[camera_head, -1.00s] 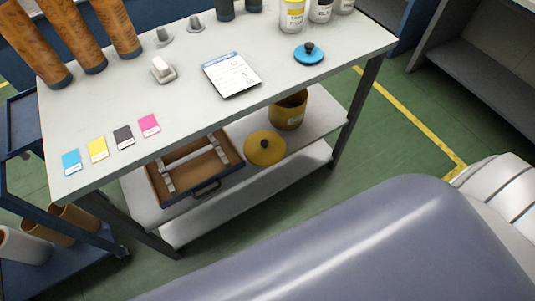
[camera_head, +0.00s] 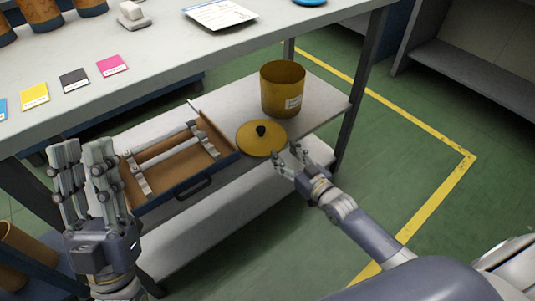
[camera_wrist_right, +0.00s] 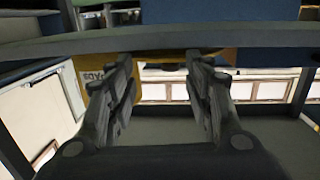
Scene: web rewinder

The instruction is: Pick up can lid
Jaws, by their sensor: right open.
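The yellow can lid (camera_head: 250,142) with a dark knob (camera_head: 261,131) lies flat on the upper of the shelves under the table. The open yellow can (camera_head: 282,92) stands upright behind it, with a white label. My right gripper (camera_head: 287,157) is open and empty at the lid's front right edge; whether it touches the lid I cannot tell. In the right wrist view its fingers (camera_wrist_right: 160,65) are spread, with a yellow labelled surface, likely the can (camera_wrist_right: 150,73), behind them. My left gripper (camera_head: 82,150) is raised with its fingers upward, apart and empty.
The table top (camera_head: 170,62) overhangs the shelf, carrying colour cards and a paper sheet (camera_head: 220,14). A brown tray with a dark handle (camera_head: 194,187) lies left of the lid. A table leg (camera_head: 350,110) stands right of the can. Green floor is free to the right.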

